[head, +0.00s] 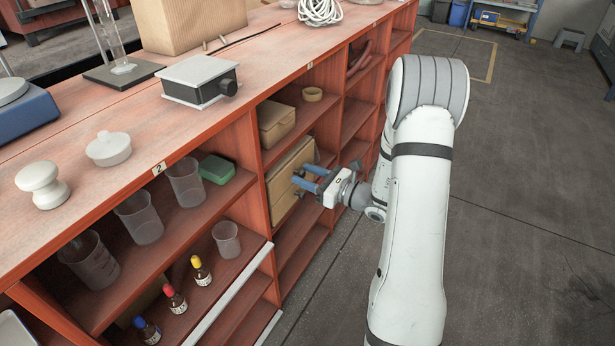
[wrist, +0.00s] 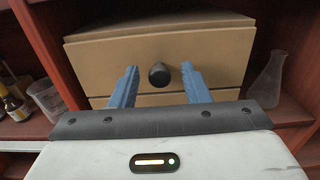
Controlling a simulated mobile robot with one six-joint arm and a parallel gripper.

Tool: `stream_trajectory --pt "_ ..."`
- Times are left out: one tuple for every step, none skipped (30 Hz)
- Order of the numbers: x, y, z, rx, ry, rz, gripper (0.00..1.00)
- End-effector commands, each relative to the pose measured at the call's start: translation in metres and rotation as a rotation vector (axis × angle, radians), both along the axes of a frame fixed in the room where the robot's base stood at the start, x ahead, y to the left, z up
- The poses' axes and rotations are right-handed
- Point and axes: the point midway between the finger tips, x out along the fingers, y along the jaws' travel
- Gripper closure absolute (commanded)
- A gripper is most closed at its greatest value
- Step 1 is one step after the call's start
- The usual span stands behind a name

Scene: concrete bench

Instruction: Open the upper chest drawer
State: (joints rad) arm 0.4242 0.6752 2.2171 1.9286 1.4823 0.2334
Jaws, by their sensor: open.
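A tan chest (head: 287,183) stands on a shelf of the red bench. In the wrist view its upper drawer front (wrist: 220,52) looks closed, with a round black knob (wrist: 159,75) at its middle. Part of the lower drawer (wrist: 150,100) shows beneath it. My gripper (head: 302,175) has blue fingers and is in front of the chest. In the wrist view the open gripper (wrist: 159,67) has one finger on each side of the knob, with visible gaps. Whether the fingertips reach past the knob is hard to tell.
A glass flask (wrist: 268,82) stands right of the chest in the wrist view. A beaker (wrist: 47,97) and small bottles (wrist: 14,103) stand to its left. A cardboard-coloured box (head: 276,122) sits on the shelf above. The floor (head: 530,200) beside the bench is clear.

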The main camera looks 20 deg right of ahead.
Motion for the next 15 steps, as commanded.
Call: stream_trajectory --pt "-0.0001 -0.0001 0.0002 0.0 0.0 0.0 0.58" --pt "-0.0001 -0.0001 0.0001 0.0 0.0 0.0 0.58" --pt "-0.0001 -0.0001 0.0001 0.0 0.0 0.0 0.59" --pt "-0.0001 -0.0001 0.0001 0.0 0.0 0.0 0.62" --pt "-0.0002 -0.0002 0.0001 0.0 0.0 0.0 0.64" --pt "-0.0002 -0.0002 0.0001 0.0 0.0 0.0 0.68" --pt "-0.0002 -0.0002 0.0 0.0 0.0 0.0 0.7" --pt "-0.0002 -0.0002 0.0 0.0 0.0 0.0 0.72" --pt "-0.0002 -0.0002 0.0 0.0 0.0 0.0 0.76" --pt "-0.0003 -0.0003 0.0 0.0 0.0 0.0 0.78" --pt "-0.0004 -0.0002 0.0 0.0 0.0 0.001 0.81" --pt "-0.0003 -0.0003 0.0 0.0 0.0 0.0 0.84" --pt "-0.0003 -0.0003 0.0 0.0 0.0 0.0 0.86" --pt "-0.0003 -0.0003 0.0 0.0 0.0 0.0 0.89" --pt "-0.0003 -0.0003 -0.0001 0.0 0.0 0.0 0.92"
